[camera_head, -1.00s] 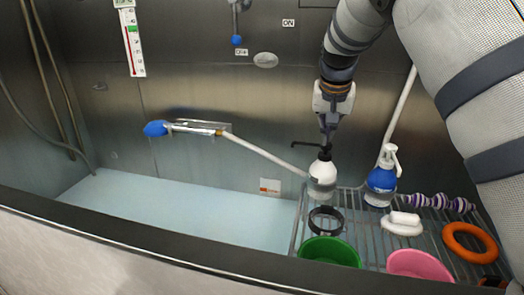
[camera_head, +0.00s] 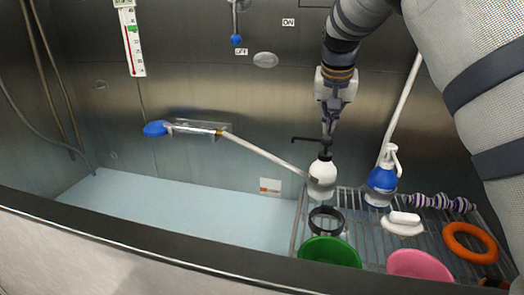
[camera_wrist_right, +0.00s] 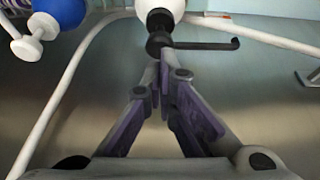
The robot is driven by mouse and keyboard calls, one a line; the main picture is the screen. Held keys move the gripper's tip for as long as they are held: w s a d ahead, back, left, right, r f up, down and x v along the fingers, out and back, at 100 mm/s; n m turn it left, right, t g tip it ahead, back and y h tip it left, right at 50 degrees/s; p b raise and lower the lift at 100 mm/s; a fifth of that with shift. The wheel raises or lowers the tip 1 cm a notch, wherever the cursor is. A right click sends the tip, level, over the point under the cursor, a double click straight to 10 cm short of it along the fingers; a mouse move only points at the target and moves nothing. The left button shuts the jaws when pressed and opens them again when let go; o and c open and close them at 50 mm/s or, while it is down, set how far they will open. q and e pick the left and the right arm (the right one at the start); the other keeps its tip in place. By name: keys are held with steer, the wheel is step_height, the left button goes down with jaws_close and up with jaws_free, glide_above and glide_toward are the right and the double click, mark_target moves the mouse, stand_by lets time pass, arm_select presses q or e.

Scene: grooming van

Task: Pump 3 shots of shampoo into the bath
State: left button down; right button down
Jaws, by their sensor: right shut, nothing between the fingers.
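A white bottle (camera_head: 321,182) with a black pump head (camera_head: 320,143) and a spout pointing left stands upright at the rack's left back corner. The light-blue bath floor (camera_head: 170,215) lies to its left. My right gripper (camera_head: 328,128) is shut and empty, pointing down right over the pump head. In the right wrist view, the shut fingertips (camera_wrist_right: 163,62) are close to the black pump head (camera_wrist_right: 160,42); whether they touch it I cannot tell. A second bottle, blue and white with a white pump (camera_head: 382,183), stands to the right. My left gripper is out of view.
The wire rack (camera_head: 372,240) also holds a black ring (camera_head: 326,220), green bowl (camera_head: 328,252), pink bowl (camera_head: 419,265), white brush (camera_head: 403,223), orange ring (camera_head: 470,243) and striped toy (camera_head: 440,202). A shower hose (camera_head: 262,152) runs behind the white bottle. The bath's front edge (camera_head: 120,240) crosses the foreground.

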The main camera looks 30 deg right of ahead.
steer(key=shift+r, duration=0.1)
step_height(320, 180, up, 6)
steer(key=shift+f, duration=0.1)
stand_by(0.3)
stand_by(0.4)
